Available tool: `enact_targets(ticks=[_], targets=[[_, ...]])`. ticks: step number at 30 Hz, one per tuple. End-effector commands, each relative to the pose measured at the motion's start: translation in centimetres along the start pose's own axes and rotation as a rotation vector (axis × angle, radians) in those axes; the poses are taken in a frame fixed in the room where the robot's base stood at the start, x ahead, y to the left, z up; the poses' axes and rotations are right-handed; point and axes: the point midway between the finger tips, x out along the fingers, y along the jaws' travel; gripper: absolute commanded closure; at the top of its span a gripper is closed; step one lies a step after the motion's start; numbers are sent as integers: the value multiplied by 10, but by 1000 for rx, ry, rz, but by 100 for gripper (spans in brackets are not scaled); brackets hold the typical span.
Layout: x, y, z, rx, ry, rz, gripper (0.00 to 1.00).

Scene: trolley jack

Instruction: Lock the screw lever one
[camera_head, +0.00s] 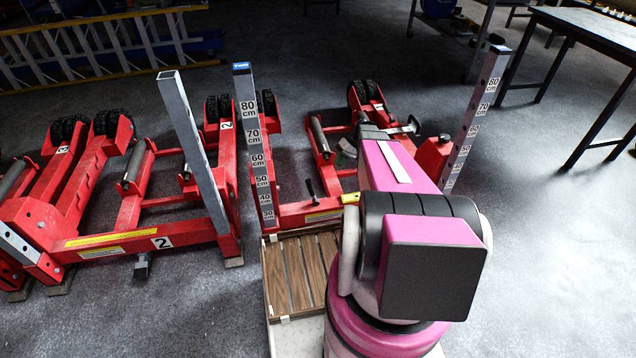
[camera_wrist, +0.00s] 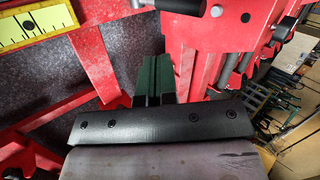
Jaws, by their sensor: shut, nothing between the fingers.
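A red trolley jack (camera_head: 290,215) stands in front of me in the head view. A short lever with a dark grip (camera_head: 310,188) sticks up from its near beam. Another rod with a dark knob (camera_head: 413,124) shows beyond my arm; I cannot tell which is screw lever one. In the wrist view a black handle with a grey end (camera_wrist: 180,5) lies across the top edge, against the red frame (camera_wrist: 235,35). My gripper (camera_wrist: 153,75) is shut and empty, its dark green fingers pointing towards the frame below that handle, apparently apart from it. My arm hides part of the jack.
Upright posts with centimetre scales stand left (camera_head: 250,130) and right (camera_head: 474,120) of my arm. More red jacks (camera_head: 130,215) fill the left. A slatted wooden surface (camera_head: 292,275) lies near my base. A dark table (camera_head: 590,45) is at the right; the floor before it is clear.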

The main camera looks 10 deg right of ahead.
Motion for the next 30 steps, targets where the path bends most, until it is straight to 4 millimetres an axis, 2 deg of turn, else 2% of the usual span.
enact_targets(ticks=[3,13,17,23,30], targets=[[-1,8,-4,-10,7,-21,100],[-1,7,-3,-11,7,-23,100],[6,7,-3,-11,7,-23,100],[34,7,-3,-10,6,-23,100],[79,6,-4,-10,4,-23,100]])
